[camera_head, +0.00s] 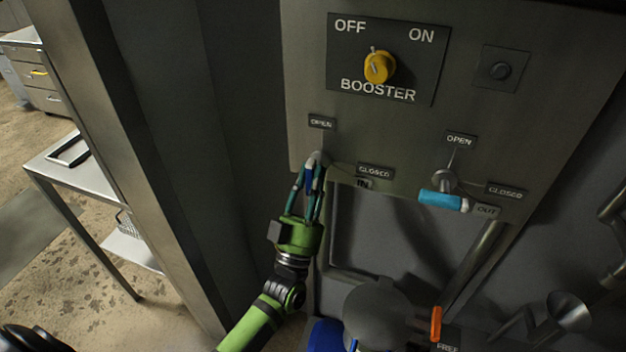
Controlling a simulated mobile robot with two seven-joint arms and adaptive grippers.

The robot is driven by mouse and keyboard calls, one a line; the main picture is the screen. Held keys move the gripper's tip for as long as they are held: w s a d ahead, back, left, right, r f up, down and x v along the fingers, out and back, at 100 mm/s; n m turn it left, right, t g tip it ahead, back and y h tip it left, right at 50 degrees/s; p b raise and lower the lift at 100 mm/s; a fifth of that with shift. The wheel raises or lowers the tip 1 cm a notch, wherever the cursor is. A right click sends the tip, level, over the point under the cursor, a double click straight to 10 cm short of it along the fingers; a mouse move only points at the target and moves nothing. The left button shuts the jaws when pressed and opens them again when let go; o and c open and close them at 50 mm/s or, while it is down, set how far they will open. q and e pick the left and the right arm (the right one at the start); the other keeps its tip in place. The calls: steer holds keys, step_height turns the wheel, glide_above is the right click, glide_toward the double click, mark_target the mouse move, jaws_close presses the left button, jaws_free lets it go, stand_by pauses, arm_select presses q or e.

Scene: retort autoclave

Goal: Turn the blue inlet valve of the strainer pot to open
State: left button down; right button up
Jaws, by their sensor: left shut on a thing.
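The inlet valve, by the IN label, has its grey hub (318,158) at the lower left of the grey panel. Its blue handle (309,180) hangs down from the hub, mostly hidden between the fingers. An OPEN label (321,122) is above the hub and a CLOSED label (376,171) is to its right. My left gripper (311,186), green with dark fingers, reaches up from below and is shut on this handle. My right gripper is not in view.
The OUT valve's light blue handle (440,199) lies to the right on the same panel. Above are a yellow BOOSTER knob (379,67) and a black button (501,70). An orange handle (436,323) is below. A steel post (135,150) and metal table (92,170) are left.

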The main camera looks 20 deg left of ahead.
arm_select(q)
steer(key=shift+r+n+y, duration=0.15)
steer(key=shift+n+y, duration=0.25)
steer(key=shift+y, duration=0.1)
steer(key=c, duration=1)
jaws_free()
steer(key=shift+c, duration=0.2)
steer(key=shift+s+f, duration=0.3)
steer(key=shift+f, duration=0.2)
steer(key=v, duration=1.1)
steer(key=shift+r, duration=0.1)
